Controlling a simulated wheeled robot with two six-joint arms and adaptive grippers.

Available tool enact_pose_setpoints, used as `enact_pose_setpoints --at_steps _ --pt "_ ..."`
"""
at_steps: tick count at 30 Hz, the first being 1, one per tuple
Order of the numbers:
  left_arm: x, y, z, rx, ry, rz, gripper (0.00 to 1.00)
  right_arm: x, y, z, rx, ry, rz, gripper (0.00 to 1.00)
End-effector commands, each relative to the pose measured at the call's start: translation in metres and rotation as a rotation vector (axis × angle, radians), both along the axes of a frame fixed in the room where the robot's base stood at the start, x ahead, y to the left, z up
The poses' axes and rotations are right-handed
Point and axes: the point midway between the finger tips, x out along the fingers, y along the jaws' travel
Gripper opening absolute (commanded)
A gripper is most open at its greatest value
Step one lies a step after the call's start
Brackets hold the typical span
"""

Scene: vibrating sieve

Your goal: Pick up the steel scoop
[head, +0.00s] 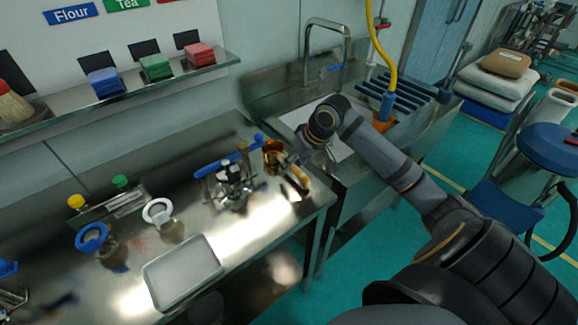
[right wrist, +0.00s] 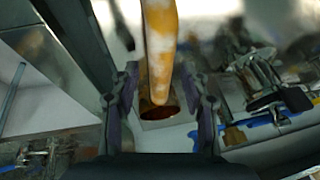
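My right gripper (head: 292,170) is above the right end of the steel counter, close to a copper-coloured pot (head: 272,153). In the right wrist view its two fingers (right wrist: 165,112) stand apart. A long orange-brown piece (right wrist: 160,45) with a dark, hollow-looking lower end lies between them in the picture. I see no clear finger contact with it. It may be the steel scoop, but its colour and blur leave that uncertain. A tan, tube-like piece (head: 297,182) shows by the gripper in the head view. My left gripper is not in view.
A metal clamp-like device (head: 234,188) and a blue-handled tool (head: 220,163) are left of the gripper. The sink with a tap (head: 326,45) is behind the arm.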

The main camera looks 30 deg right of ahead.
Motion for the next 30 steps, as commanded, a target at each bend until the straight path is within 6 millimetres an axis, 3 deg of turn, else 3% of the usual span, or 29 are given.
enact_pose_setpoints --at_steps 1,9,20,23,28,30 --pt "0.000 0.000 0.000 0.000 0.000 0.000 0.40 0.000 0.000 0.000 0.000 0.000 0.000 0.35" --pt "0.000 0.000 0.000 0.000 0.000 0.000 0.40 0.000 0.000 0.000 0.000 0.000 0.000 0.00" --pt "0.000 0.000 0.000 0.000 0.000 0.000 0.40 0.000 0.000 0.002 0.000 -0.001 0.001 0.00" --pt "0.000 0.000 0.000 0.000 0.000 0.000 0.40 0.000 0.000 0.009 0.000 -0.001 0.001 0.00" --pt "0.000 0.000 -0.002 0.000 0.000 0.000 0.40 0.001 0.000 0.040 -0.003 -0.006 0.001 0.00" --pt "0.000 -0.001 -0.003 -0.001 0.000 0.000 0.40 -0.005 -0.009 0.034 -0.012 -0.002 -0.002 0.00"
